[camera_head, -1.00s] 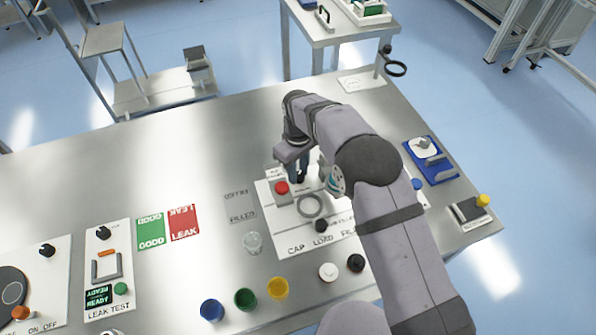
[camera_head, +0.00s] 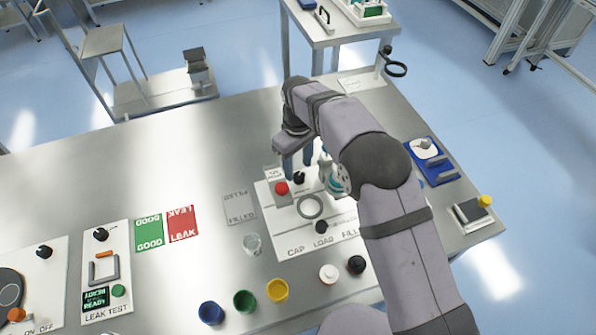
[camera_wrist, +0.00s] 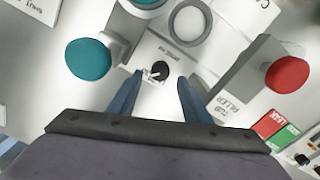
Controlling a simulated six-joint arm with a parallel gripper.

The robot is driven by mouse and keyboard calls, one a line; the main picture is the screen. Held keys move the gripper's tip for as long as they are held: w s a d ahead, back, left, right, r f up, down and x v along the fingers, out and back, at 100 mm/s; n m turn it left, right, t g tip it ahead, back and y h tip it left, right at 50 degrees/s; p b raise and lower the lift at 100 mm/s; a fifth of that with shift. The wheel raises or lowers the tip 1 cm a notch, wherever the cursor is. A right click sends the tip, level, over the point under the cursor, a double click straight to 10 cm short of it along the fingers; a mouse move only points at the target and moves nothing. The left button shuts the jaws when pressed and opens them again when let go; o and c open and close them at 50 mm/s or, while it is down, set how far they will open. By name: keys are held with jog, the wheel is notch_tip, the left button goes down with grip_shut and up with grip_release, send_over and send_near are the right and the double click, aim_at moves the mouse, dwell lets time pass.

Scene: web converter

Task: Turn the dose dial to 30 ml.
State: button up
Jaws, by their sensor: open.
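The dose dial appears as a small black knob (camera_wrist: 160,69) with a pale pointer mark, on the white filler panel. In the wrist view it sits between my two fingertips, with a gap on each side. The scale print around it is too small to read. In the head view the same knob (camera_head: 299,178) shows just below my fingers. My gripper (camera_wrist: 161,80) is open and empty, with its fingers pointing down over the dial; in the head view my gripper (camera_head: 299,168) hangs above the panel's back part.
A red button (camera_head: 281,188) stands left of the dial, and a teal round part (camera_wrist: 88,60) stands on its other side. A grey ring (camera_head: 310,206) lies in front.

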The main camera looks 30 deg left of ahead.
aim_at(298, 175)
jog(key=shift+r+b, duration=0.4)
jog(key=shift+r, duration=1.6)
